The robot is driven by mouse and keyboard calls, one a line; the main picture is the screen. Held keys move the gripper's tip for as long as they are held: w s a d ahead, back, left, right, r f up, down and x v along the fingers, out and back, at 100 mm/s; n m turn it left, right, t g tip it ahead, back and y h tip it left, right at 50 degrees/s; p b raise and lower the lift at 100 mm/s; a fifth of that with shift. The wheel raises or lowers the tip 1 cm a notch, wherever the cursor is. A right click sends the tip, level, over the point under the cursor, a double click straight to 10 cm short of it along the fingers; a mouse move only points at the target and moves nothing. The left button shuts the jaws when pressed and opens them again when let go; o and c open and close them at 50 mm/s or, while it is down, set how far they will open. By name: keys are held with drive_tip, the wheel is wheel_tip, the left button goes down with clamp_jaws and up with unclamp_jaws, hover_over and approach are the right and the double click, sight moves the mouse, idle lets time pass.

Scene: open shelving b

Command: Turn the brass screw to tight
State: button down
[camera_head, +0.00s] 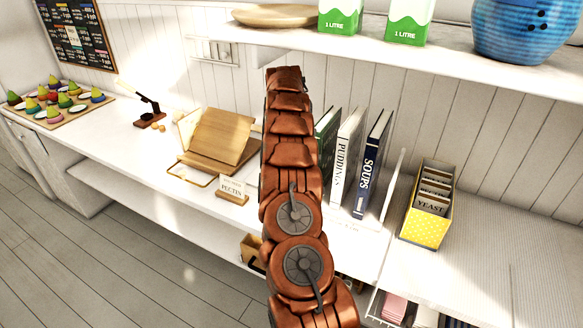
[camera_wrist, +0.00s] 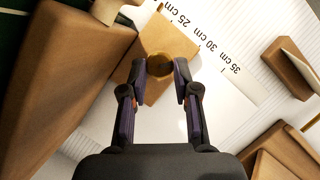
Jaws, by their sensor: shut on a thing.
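The brass screw (camera_wrist: 159,66) shows in the wrist view as a round knob on a light wooden block (camera_wrist: 168,38). My gripper (camera_wrist: 160,70) has one dark finger on each side of the knob and is shut on it. The block lies beside a white scale strip (camera_wrist: 213,55) marked 25, 30 and 35 cm. How far the screw is turned cannot be read. In the head view my own arm covers the middle, and the gripper and screw are hidden behind it.
A large brown wooden piece (camera_wrist: 75,70) stands close left of the gripper in the wrist view. Other wooden pieces (camera_wrist: 290,68) lie at right. In the head view, upright books (camera_head: 347,155), a yellow card box (camera_head: 428,205) and a wooden stand (camera_head: 218,138) flank my arm.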

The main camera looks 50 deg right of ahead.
drive_tip(key=m, duration=0.1)
drive_tip(key=m+t+p, duration=0.1)
drive_tip(key=m, duration=0.1)
drive_tip(key=shift+s+d+r+m+y, duration=0.1)
drive_tip(key=shift+d+m+y, duration=0.1)
drive_tip(key=shift+m+y, duration=0.15)
drive_tip(key=shift+s+m+t+y+b, duration=0.1)
drive_tip(key=shift+m+t+y+b, duration=0.2)
drive_tip(key=shift+m, duration=0.7)
drive_tip(key=shift+s+m+t+y+b, duration=0.15)
drive_tip(key=shift+m+t, duration=0.25)
drive_tip(key=shift+m, duration=0.55)
drive_tip(key=c, duration=1.1)
unclamp_jaws()
drive_tip(key=shift+c, duration=0.2)
